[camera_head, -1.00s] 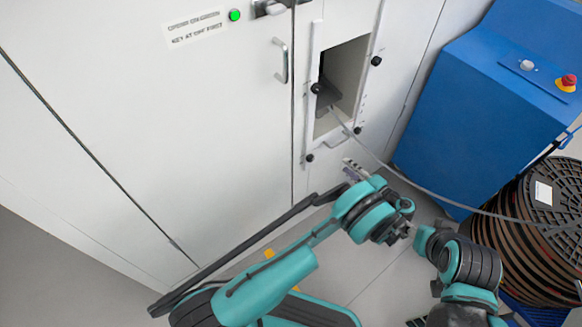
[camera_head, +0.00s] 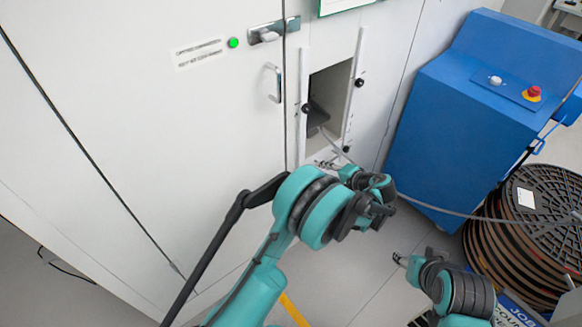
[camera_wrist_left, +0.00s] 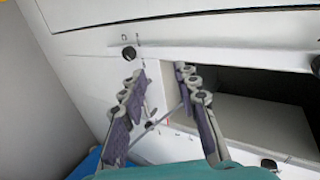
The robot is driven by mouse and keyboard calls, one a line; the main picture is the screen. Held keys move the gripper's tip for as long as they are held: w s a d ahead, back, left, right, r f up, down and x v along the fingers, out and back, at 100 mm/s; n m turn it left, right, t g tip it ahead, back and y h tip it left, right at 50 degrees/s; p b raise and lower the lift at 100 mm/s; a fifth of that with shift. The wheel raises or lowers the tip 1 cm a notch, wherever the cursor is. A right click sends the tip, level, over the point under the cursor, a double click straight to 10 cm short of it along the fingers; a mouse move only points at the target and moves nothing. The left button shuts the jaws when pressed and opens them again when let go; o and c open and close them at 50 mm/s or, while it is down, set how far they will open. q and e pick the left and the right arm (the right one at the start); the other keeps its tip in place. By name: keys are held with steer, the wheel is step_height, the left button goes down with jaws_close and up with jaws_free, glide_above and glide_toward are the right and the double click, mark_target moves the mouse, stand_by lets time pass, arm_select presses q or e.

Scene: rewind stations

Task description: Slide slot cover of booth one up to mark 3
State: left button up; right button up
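The booth one slot (camera_head: 330,95) is a dark rectangular opening in the white cabinet wall, framed by white side rails (camera_head: 357,65) with black knobs. The slot cover's low part and handle are mostly hidden behind my left gripper (camera_head: 328,165), which is at the slot's lower edge. In the left wrist view, my left gripper (camera_wrist_left: 165,108) has its fingers spread apart. A thin grey bar shows between them; I cannot tell if it is the handle or the cable. A small red mark is near it. My right gripper (camera_head: 400,260) hangs over the floor, away from the slot, too small to read.
A grey cable (camera_head: 440,210) runs from the slot to a large reel (camera_head: 530,225) at the right. A blue console (camera_head: 470,120) with a red button stands right of the cabinet. A green light (camera_head: 233,43) and a door handle (camera_head: 273,82) are left of the slot.

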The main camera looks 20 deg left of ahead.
arm_select(q)
steer(key=s+a+r+n+g+h, duration=0.1)
steer(key=s+a+r+h, duration=0.3)
steer(key=s+a+r, duration=0.5)
step_height(320, 180, up, 3)
steer(key=s+n, duration=0.1)
steer(key=s, duration=0.1)
steer(key=shift+s+h, duration=0.3)
